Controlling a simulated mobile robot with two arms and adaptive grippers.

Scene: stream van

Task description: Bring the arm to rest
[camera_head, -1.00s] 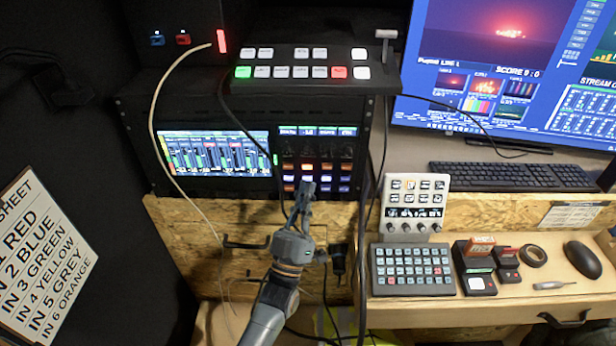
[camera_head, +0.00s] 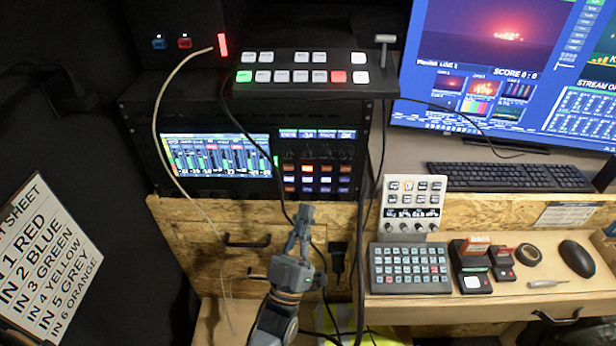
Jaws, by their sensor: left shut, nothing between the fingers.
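My left gripper (camera_head: 304,215) is in the head view at the lower middle, at the end of my left arm (camera_head: 285,290). Its fingers are shut with nothing between them. They point up the picture, in front of the wooden drawer front below the rack's button panel (camera_head: 317,175). The gripper appears apart from the panel. My right gripper is not in view.
The rack mixer screen (camera_head: 215,155) and the switcher (camera_head: 305,72) are above. Black and white cables (camera_head: 158,120) hang close around the arm. A desk at right holds a keypad (camera_head: 410,268), a keyboard (camera_head: 508,177) and a mouse (camera_head: 577,259). A drawer handle (camera_head: 246,242) sticks out left of the gripper.

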